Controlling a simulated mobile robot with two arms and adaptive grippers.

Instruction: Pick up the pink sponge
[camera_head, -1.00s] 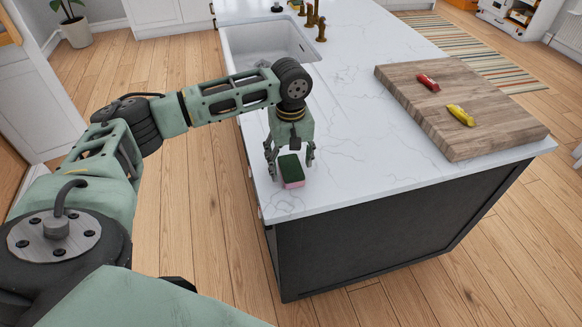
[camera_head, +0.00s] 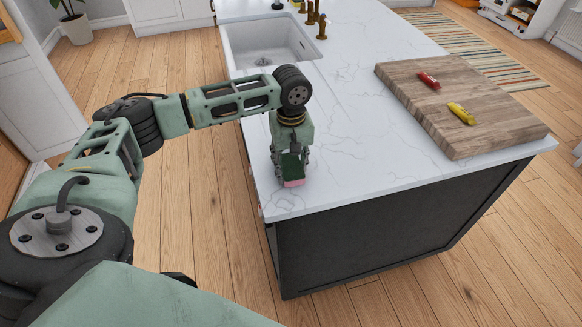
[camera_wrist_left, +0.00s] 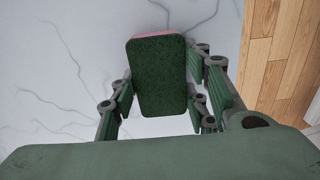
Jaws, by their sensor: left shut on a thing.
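The pink sponge (camera_head: 294,183) has a dark green scouring top and a pink body. It is at the near left corner of the white marble counter. My left gripper (camera_head: 291,170) points down over it and is shut on it, with a finger on each side. In the left wrist view the sponge (camera_wrist_left: 160,75) shows its green face and a thin pink edge, between the fingers of the left gripper (camera_wrist_left: 160,100). I cannot tell whether the sponge still touches the counter. My right gripper is not in view.
The white counter (camera_head: 345,120) is clear around the sponge. Its edge and dark side panel (camera_head: 370,240) are close by. A sink (camera_head: 265,45) with brass taps is at the back. A wooden board (camera_head: 440,115) holds a red item (camera_head: 429,80) and a yellow item (camera_head: 461,113).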

